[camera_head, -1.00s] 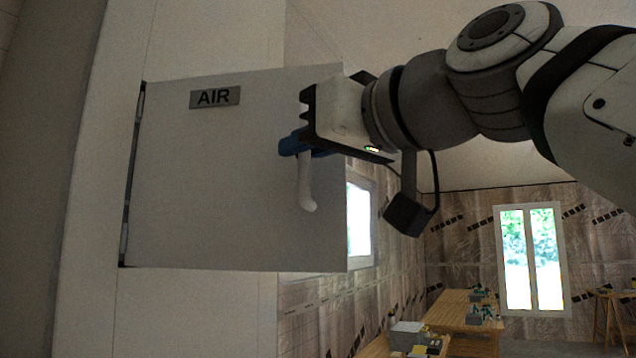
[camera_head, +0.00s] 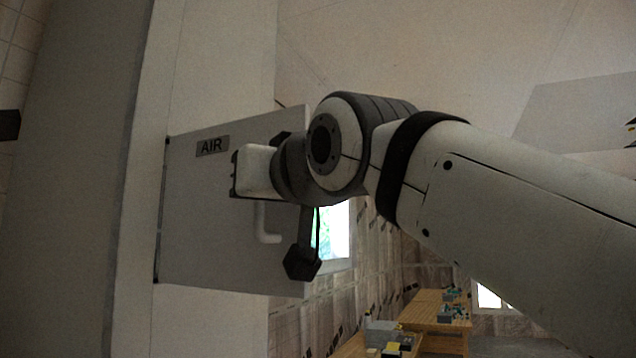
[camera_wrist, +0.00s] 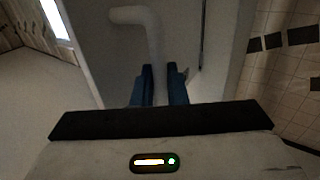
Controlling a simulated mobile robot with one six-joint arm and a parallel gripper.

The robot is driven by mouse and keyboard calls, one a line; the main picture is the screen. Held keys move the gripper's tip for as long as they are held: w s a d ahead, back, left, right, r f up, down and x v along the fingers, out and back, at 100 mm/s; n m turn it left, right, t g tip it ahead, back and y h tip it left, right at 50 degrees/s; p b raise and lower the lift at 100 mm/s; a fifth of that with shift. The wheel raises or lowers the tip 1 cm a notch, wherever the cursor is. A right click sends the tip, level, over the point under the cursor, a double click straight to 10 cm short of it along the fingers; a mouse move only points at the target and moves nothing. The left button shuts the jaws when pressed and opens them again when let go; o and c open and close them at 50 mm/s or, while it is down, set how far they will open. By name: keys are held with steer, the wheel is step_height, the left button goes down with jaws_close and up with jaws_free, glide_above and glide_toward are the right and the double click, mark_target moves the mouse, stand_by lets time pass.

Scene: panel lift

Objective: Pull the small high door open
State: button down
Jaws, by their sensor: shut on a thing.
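The small high door (camera_head: 195,215) is a pale grey panel with an AIR plate (camera_head: 212,146), hinged along its left side. Its right edge stands out from the wall towards me, so it is partly open. Its white bent handle (camera_head: 267,228) shows below my gripper in the head view. In the wrist view the handle (camera_wrist: 152,35) runs down to the blue fingers of my gripper (camera_wrist: 162,70), which are shut on it. The fingertips are hidden in the head view, and the gripped part is largely hidden in the wrist view.
A pale wall post (camera_head: 135,200) stands left of the hinge side. Behind the door are a window (camera_head: 335,232) and workbenches (camera_head: 435,322) with small items, low and far off. Tiled wall (camera_wrist: 290,65) lies at the right in the wrist view.

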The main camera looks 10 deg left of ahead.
steer(key=shift+s+a+r, duration=0.1)
steer(key=shift+s+r, duration=0.05)
steer(key=c, duration=1.6)
jaws_free()
steer(key=shift+a, duration=0.1)
steer(key=shift+o, duration=0.3)
steer(key=b+v, duration=0.2)
steer(key=v, duration=0.5)
steer(key=shift+s+d, duration=0.25)
steer(key=shift+d, duration=0.05)
